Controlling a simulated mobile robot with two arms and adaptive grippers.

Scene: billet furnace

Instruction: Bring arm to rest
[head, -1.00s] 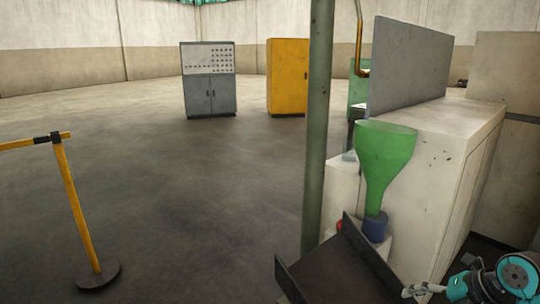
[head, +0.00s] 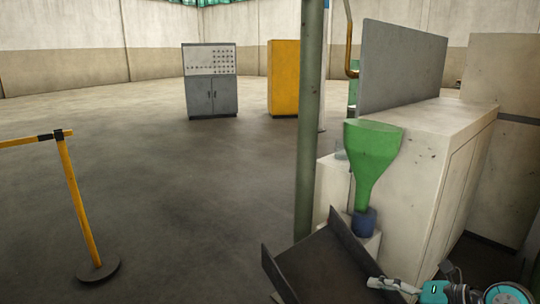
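My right arm comes in at the lower right, with a teal and grey wrist. Its small pale gripper (head: 383,286) points left, in front of the right part of the dark metal chute (head: 318,264). The fingers are too small to tell whether they are open or shut, and I see no object in them. My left gripper is not in view.
A green funnel (head: 372,155) on a blue base stands against a pale machine housing (head: 430,150). A green post (head: 311,130) rises left of it. A yellow barrier post (head: 77,200) stands at left. Grey (head: 211,95) and yellow (head: 284,78) cabinets stand behind open floor.

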